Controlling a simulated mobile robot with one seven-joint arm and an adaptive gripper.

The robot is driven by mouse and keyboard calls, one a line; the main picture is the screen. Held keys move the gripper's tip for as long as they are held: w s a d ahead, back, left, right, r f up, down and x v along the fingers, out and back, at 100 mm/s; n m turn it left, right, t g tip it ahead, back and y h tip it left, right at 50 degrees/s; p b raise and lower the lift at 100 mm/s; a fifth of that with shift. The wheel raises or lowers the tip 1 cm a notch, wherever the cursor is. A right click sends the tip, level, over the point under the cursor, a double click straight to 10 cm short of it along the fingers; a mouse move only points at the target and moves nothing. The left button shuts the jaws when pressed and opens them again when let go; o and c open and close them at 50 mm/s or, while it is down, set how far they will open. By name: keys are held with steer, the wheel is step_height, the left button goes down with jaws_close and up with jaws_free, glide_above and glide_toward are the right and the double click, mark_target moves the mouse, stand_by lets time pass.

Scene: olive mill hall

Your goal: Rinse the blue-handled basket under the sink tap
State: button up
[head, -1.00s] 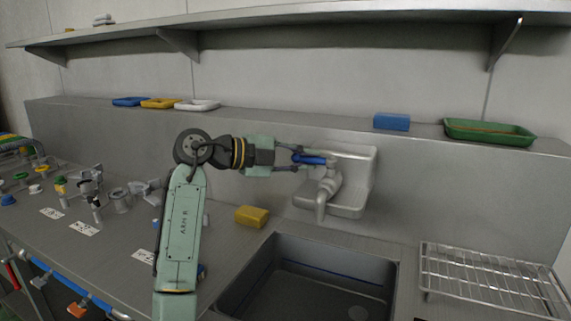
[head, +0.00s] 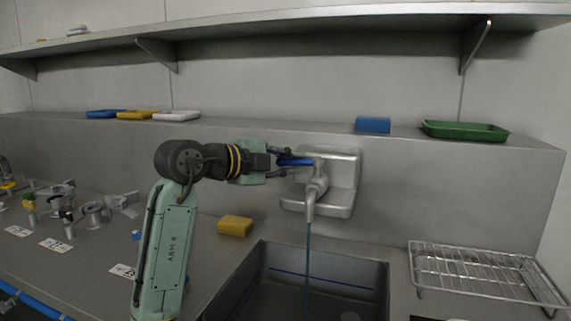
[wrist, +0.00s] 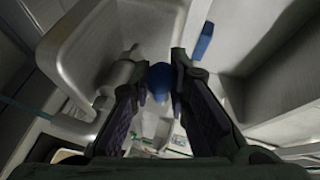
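My gripper (head: 281,161) is at the wall tap, with one finger on each side of the tap's blue lever (head: 298,161). In the wrist view the lever's blue end (wrist: 160,80) shows between the fingertips. I cannot tell whether the fingers press on it. The tap (head: 313,187) points down over the sink (head: 245,283), and a thin blue stream of water (head: 308,255) runs from it into the sink. I cannot make out the blue-handled basket. A small blue piece (head: 136,235) lies on the counter left of my arm, too small to identify.
A yellow sponge (head: 235,226) lies left of the sink. A wire rack (head: 480,270) stands on the right. The ledge behind holds trays, including a green one (head: 465,131), and a blue block (head: 373,125).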

steer(key=o, duration=0.3)
steer(key=v, duration=1.2)
steer(key=shift+o, duration=0.6)
steer(key=shift+a, duration=0.1)
